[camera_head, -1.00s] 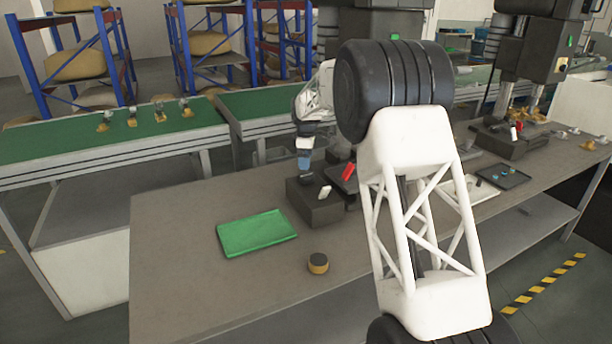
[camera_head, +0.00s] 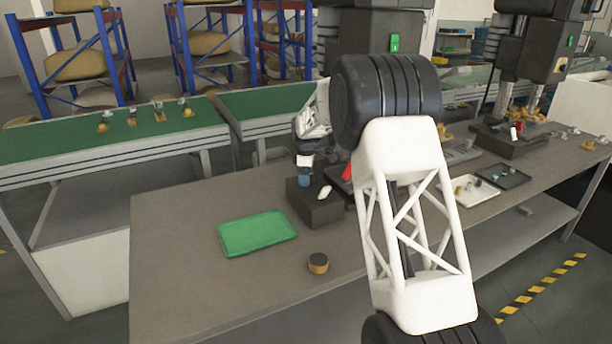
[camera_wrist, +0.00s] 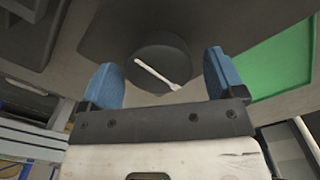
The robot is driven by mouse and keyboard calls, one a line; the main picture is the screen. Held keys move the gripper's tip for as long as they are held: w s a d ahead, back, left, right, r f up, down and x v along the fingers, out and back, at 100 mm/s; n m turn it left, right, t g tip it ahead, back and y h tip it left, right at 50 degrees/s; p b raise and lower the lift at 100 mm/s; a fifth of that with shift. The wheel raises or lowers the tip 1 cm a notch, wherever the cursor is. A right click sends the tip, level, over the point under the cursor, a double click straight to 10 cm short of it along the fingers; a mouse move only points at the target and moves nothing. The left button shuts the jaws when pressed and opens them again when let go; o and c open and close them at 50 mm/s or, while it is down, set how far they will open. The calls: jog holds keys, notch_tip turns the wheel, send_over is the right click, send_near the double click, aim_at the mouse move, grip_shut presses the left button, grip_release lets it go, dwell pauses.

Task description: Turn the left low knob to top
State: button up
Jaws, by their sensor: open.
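The dark round knob (camera_wrist: 150,59) with a white pointer line (camera_wrist: 160,73) shows in the wrist view. The line slants from upper left to lower right. My gripper (camera_wrist: 163,82) is open, with one blue fingertip on each side of the knob's near edge; I cannot tell whether either touches it. In the head view my gripper (camera_head: 305,180) points down over the left part of a dark box (camera_head: 318,210). The knob under it cannot be made out there. A white lever (camera_head: 324,192) and a red piece (camera_head: 346,173) show to the right of the gripper.
A green tray (camera_head: 257,234) lies on the table left of the box, and shows at right in the wrist view (camera_wrist: 285,60). A small round black-and-yellow piece (camera_head: 318,263) stands in front. My arm hides the table right of the box.

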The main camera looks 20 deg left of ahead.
jog(key=c, duration=0.9)
